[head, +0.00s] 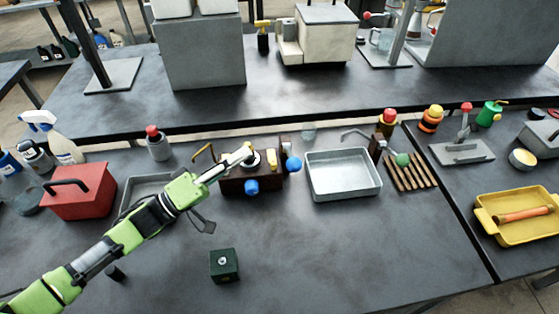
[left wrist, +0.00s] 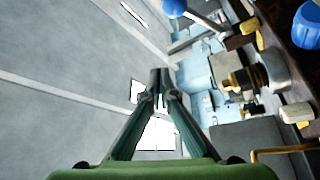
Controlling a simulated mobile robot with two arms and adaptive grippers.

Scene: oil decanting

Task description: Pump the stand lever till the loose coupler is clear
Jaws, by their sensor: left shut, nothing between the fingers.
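A dark reddish-brown stand (head: 236,184) sits mid-table in the head view, with a blue knob (head: 251,187) on its front. A second blue ball (head: 293,164) is on a lever at its right side. In the left wrist view a blue ball on a grey rod (left wrist: 173,8) shows at the top, and a brass and black fitting (left wrist: 240,82) at the right. My left gripper (head: 246,152) is shut and empty, over the stand's top in the head view; its fingers meet in the left wrist view (left wrist: 158,82). I cannot tell which fitting is the loose coupler. My right gripper is out of view.
A metal tray (head: 344,194) stands right of the stand, a wooden rack (head: 423,180) beyond it. Another tray (head: 135,188) lies partly behind my left arm, beside a red toolbox (head: 85,203). A dark green block (head: 224,278) sits in front.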

